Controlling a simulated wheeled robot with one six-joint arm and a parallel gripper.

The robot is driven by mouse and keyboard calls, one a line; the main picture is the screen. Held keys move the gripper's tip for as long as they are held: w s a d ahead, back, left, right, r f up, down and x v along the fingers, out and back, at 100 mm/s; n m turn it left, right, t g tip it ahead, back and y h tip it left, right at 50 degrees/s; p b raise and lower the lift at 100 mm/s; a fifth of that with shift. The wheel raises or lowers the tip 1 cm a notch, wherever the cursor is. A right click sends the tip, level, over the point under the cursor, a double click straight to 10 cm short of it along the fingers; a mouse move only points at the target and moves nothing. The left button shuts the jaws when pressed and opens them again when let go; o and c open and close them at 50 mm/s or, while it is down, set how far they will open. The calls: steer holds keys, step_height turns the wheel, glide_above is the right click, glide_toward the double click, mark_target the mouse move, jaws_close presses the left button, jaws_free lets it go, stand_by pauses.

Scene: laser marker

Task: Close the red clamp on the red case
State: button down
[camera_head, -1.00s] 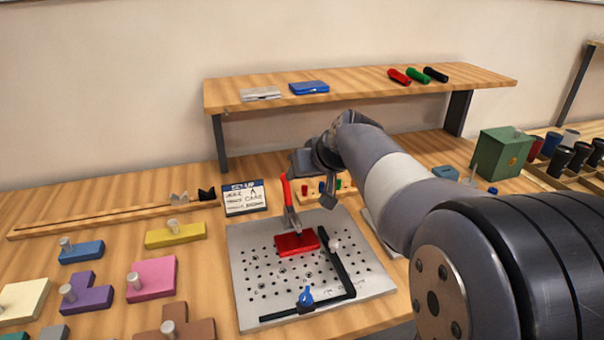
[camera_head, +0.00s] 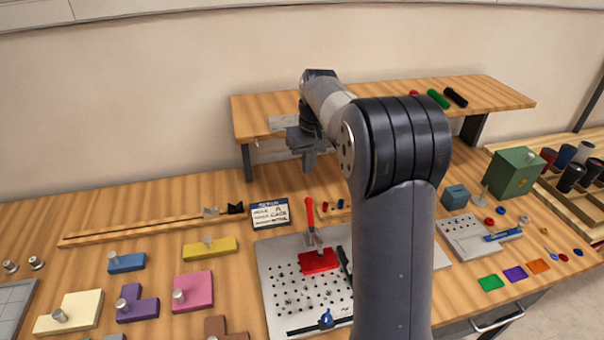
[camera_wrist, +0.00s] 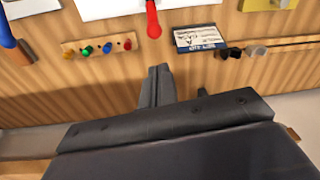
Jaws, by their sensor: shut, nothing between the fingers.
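The red clamp (camera_head: 309,212) stands at the back of the perforated metal plate (camera_head: 275,300), its red handle pointing up. The red case (camera_head: 318,262) lies flat on the plate just in front of the clamp's metal base. I cannot tell whether the clamp's arm touches the case. My gripper (camera_head: 308,166) is shut and empty, raised above and behind the handle and pointing down. In the wrist view, the fingers (camera_wrist: 160,72) show below the tip of the red handle (camera_wrist: 152,18), apart from it. The case is out of the wrist view.
A wooden shelf (camera_head: 265,104) stands close behind my gripper. The set-up card (camera_head: 270,214) is left of the clamp, and a small peg rack (camera_wrist: 98,46) is near it. A black bar (camera_head: 344,262) is right of the case. My arm hides the plate's right part.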

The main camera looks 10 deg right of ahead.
mark_target(307, 201)
step_height(307, 201, down, 10)
steer(key=p, duration=0.1)
steer(key=shift+w+a, duration=0.3)
steer(key=shift+w, duration=0.1)
steer(key=s+t+b, duration=0.1)
steer(key=b, duration=0.3)
steer(key=s+r+t+b, duration=0.1)
steer(key=s+t+b, duration=0.1)
steer(key=b, duration=0.2)
steer(key=shift+s+r+t+b, duration=0.2)
steer(key=shift+s+t+b, duration=0.35)
steer(key=shift+b, duration=0.25)
steer(key=shift+s+r, duration=0.25)
steer(key=shift+s, duration=0.2)
